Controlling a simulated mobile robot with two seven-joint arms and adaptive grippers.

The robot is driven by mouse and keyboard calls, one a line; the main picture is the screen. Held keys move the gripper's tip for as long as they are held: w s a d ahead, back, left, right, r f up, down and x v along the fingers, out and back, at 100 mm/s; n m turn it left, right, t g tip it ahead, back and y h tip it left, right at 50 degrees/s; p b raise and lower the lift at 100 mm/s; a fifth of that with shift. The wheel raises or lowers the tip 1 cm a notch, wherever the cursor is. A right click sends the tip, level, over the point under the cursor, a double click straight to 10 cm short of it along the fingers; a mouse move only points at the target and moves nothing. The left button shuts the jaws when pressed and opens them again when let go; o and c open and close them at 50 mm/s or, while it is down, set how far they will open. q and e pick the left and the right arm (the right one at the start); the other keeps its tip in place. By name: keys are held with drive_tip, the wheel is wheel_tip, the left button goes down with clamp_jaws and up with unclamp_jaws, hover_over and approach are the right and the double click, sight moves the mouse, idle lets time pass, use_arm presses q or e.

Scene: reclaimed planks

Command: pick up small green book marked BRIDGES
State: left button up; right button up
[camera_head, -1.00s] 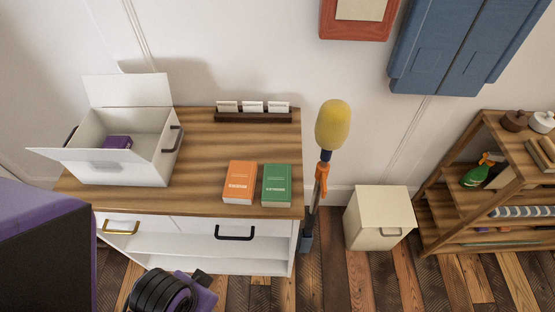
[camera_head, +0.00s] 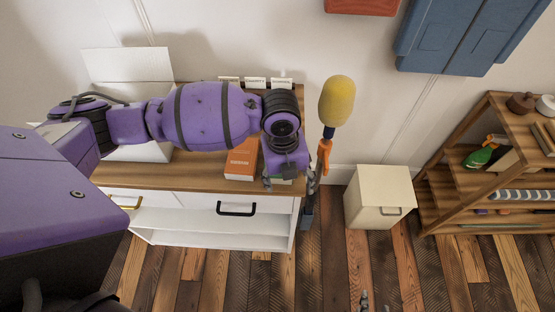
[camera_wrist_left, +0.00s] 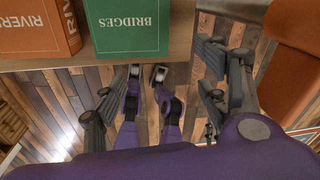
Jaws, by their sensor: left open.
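The small green book marked BRIDGES (camera_wrist_left: 132,28) lies flat near the front edge of the dresser top. In the head view my left gripper (camera_head: 284,179) and wrist cover nearly all of it. In the left wrist view this gripper (camera_wrist_left: 150,87) is open and empty, with its fingers apart below the book's near edge in the picture and nothing between them. I cannot tell its height above the book. My right gripper (camera_head: 376,304) shows only as small grey tips at the bottom of the head view.
An orange book marked RIVERS (camera_wrist_left: 38,28) lies just left of the green one, a narrow gap between them. A pole with a yellow head (camera_head: 337,100) stands close to the dresser's right end. A cream cabinet (camera_head: 380,197) stands further right. My arm partly hides the white box.

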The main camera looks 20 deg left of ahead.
use_arm(q)
drive_tip(key=w+a+r, duration=0.1)
drive_tip(key=w, duration=0.1)
drive_tip(key=w+a+r+m, duration=0.1)
drive_tip(key=w+a+r, duration=0.1)
drive_tip(key=w+a+r+m+y, duration=0.1)
drive_tip(key=w, duration=0.1)
drive_tip(key=shift+a+r, duration=0.35)
drive_tip(key=shift+m, duration=0.3)
drive_tip(key=f, duration=0.5)
drive_tip(key=w+f, duration=0.1)
drive_tip(key=f, duration=0.1)
drive_tip(key=shift+w+f, duration=0.1)
drive_tip(key=shift+f, duration=0.15)
drive_tip(key=c, duration=1)
drive_tip(key=shift+o, duration=0.2)
drive_tip(key=shift+r, duration=0.15)
